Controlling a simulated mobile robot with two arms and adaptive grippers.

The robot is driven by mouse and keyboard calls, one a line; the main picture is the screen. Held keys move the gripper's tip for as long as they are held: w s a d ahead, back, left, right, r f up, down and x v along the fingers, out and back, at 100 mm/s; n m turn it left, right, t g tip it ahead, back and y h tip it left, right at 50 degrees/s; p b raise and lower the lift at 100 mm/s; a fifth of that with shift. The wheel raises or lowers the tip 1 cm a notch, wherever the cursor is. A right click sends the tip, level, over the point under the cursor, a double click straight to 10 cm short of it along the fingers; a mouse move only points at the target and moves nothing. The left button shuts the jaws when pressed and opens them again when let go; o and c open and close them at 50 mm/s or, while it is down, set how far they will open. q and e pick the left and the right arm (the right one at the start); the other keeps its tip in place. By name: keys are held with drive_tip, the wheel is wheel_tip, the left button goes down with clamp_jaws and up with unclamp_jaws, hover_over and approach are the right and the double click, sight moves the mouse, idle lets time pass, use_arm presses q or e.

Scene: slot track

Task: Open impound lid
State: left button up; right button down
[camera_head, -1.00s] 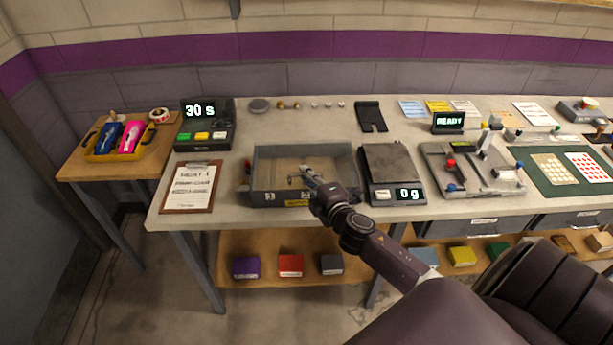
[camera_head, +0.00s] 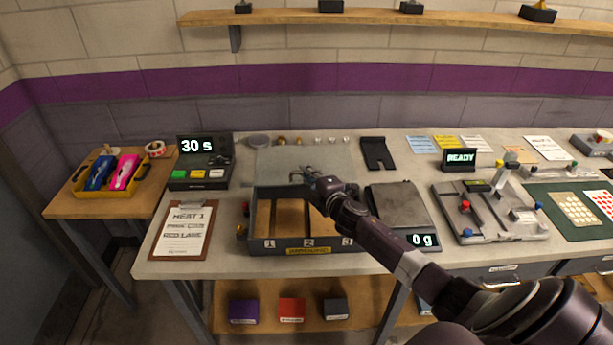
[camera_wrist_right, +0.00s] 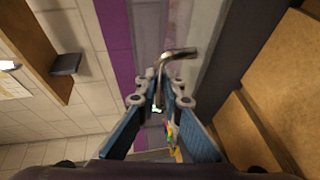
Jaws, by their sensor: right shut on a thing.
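The impound box (camera_head: 276,247) is a grey box on the bench with compartments numbered 1, 2 and 3 and a yellow label on its front. Its clear lid (camera_head: 275,165) is swung up at the box's back edge, and the compartments are uncovered from above. My right gripper (camera_head: 308,176) is at the raised lid, above the back of the box. In the right wrist view, my right gripper (camera_wrist_right: 160,98) is shut on the bent metal lid handle (camera_wrist_right: 178,54). My left gripper is out of view.
A timer (camera_head: 202,162) reading 30 s and a clipboard (camera_head: 181,230) are left of the box. A scale (camera_head: 402,205) reading 0 g stands close on its right. Small parts and a dark holder (camera_head: 377,153) lie behind. A wall shelf (camera_head: 400,19) runs above.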

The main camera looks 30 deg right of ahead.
drive_tip(key=c, duration=2.4)
unclamp_jaws()
drive_tip(key=shift+o, duration=0.4)
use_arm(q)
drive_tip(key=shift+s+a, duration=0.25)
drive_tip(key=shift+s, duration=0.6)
use_arm(e)
drive_tip(key=v, duration=1.2)
drive_tip(key=shift+f, duration=0.1)
